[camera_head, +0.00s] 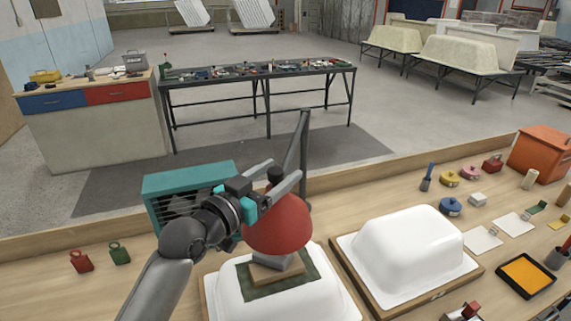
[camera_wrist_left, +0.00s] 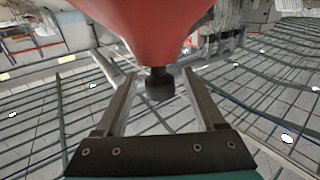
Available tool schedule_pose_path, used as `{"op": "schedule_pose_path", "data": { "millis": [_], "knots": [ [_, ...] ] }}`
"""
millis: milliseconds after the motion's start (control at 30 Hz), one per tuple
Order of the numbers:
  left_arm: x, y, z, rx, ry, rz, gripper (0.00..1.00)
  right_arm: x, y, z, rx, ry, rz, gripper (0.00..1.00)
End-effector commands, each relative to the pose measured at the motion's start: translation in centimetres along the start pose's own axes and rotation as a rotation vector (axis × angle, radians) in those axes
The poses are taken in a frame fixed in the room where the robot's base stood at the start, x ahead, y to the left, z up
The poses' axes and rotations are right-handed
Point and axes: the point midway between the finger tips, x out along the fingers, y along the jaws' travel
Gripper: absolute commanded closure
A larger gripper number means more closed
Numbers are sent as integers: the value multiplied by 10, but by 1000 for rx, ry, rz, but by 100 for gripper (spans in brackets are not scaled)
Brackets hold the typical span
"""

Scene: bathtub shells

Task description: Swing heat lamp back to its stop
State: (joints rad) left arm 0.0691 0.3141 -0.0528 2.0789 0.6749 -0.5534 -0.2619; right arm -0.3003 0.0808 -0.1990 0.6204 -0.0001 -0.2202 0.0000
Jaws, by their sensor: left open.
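The heat lamp has a red shade (camera_head: 277,228) with a dark cap on top, beside a dark upright post (camera_head: 303,150). The shade hangs over the left white tub shell (camera_head: 228,290), above a grey block and wooden block on a green patch. My left gripper (camera_head: 282,174) is open at the top of the lamp, its fingers either side of the dark cap. In the left wrist view, the red shade (camera_wrist_left: 150,22) fills the top and the dark knob (camera_wrist_left: 160,86) stands between the spread fingers (camera_wrist_left: 158,95). I cannot tell whether they touch it. My right gripper is not in view.
A second white tub shell (camera_head: 410,250) sits on a wooden board to the right. A teal louvred box (camera_head: 188,185) stands behind my left wrist. Red and green weights (camera_head: 81,261) are at left. Tins, cards and an orange-filled tray (camera_head: 526,275) occupy the right side.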

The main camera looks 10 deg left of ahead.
Motion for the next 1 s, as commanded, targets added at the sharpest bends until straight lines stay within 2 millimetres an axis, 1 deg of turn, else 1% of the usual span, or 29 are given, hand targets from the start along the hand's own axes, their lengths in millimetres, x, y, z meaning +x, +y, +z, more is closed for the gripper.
{"op": "schedule_pose_path", "data": {
  "millis": [33, 100, 233, 400, 600, 667, 1000],
  "knots": [
    [8, 0, -2, -2, 2, 0, 29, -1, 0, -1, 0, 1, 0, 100],
    [15, 0, -1, -2, 2, -1, 29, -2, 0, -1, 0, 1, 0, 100],
    [24, 0, 0, -1, 1, 0, 29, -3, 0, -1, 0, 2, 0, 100],
    [28, 0, 0, 0, 0, 0, 29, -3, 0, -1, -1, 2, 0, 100],
    [28, 0, 0, 0, 0, 0, 29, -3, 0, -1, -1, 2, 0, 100],
    [28, 0, 0, 0, 0, 0, 35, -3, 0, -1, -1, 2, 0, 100],
    [28, 0, 0, 0, 0, 0, 73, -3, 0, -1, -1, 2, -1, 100]
  ]
}}
